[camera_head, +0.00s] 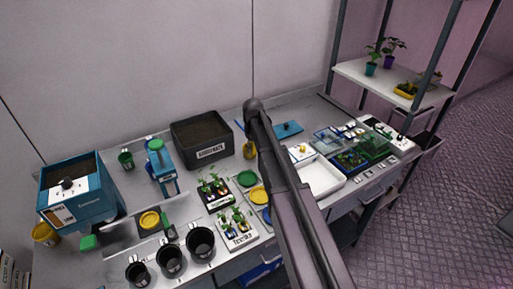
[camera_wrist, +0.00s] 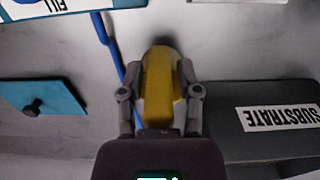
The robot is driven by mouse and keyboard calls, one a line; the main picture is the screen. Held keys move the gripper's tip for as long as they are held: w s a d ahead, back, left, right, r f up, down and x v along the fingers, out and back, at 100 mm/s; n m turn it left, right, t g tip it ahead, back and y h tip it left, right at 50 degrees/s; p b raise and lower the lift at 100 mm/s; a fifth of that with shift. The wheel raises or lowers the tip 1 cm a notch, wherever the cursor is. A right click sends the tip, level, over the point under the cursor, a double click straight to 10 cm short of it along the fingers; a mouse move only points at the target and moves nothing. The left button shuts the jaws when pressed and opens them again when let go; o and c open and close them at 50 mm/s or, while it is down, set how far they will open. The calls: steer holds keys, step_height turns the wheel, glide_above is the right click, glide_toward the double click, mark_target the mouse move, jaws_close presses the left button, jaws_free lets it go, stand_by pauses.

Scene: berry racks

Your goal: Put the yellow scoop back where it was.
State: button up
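The yellow scoop (camera_wrist: 160,88) sits between the two fingers of my gripper (camera_wrist: 161,72) in the wrist view, and the fingers close on its sides. In the head view the scoop (camera_head: 249,151) shows just left of my arm, right of the black substrate bin (camera_head: 203,142). My gripper's fingers are hidden behind my arm there. Whether the scoop touches the bench is not clear.
A blue rod (camera_wrist: 113,57) lies close beside the scoop. A teal plate with a dark knob (camera_wrist: 42,97) is to the left in the wrist view. The substrate bin (camera_wrist: 228,143) is close on the right. A white tray (camera_head: 322,180) stands right of my arm.

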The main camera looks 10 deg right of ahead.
steer(key=shift+r, duration=0.15)
stand_by(0.3)
step_height(320, 180, up, 12)
steer(key=p, duration=1.2)
stand_by(0.6)
steer(key=shift+s, duration=0.2)
steer(key=s+m, duration=0.3)
steer(key=s, duration=2.2)
steer(key=shift+s+m, duration=0.3)
steer(key=shift+s, duration=0.05)
